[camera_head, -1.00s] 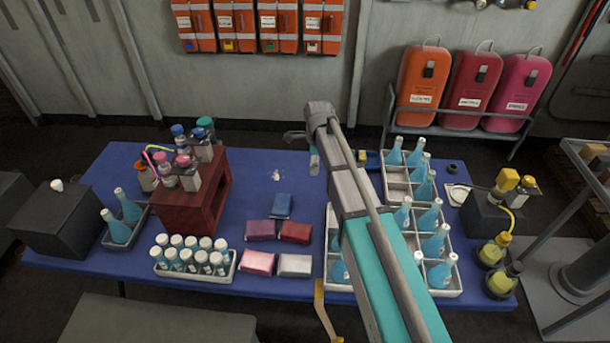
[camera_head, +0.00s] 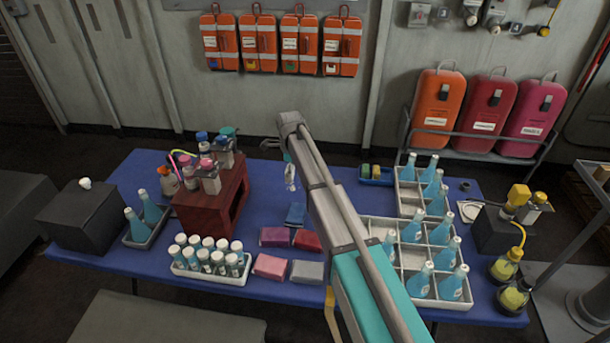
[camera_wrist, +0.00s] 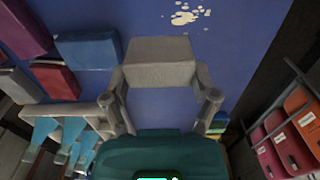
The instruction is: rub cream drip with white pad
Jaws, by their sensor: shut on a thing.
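My gripper (camera_wrist: 162,88) is shut on the white pad (camera_wrist: 158,62), a pale block held across its fingertips in the wrist view. The cream drip (camera_wrist: 185,15) is a patch of pale splotches on the blue table top, just beyond the pad near the top edge of the wrist view. Bare blue surface shows between pad and drip in that picture; their gap in height is hard to tell. In the head view the drip (camera_head: 290,184) is a small pale spot just below the end of my arm, which hides the pad.
Blue (camera_head: 295,213), purple (camera_head: 274,237), red (camera_head: 307,241), pink (camera_head: 270,266) and grey (camera_head: 307,271) pads lie near the drip. A dark red rack (camera_head: 222,205) with bottles stands left. A white divided crate (camera_head: 372,222) of blue bottles stands right.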

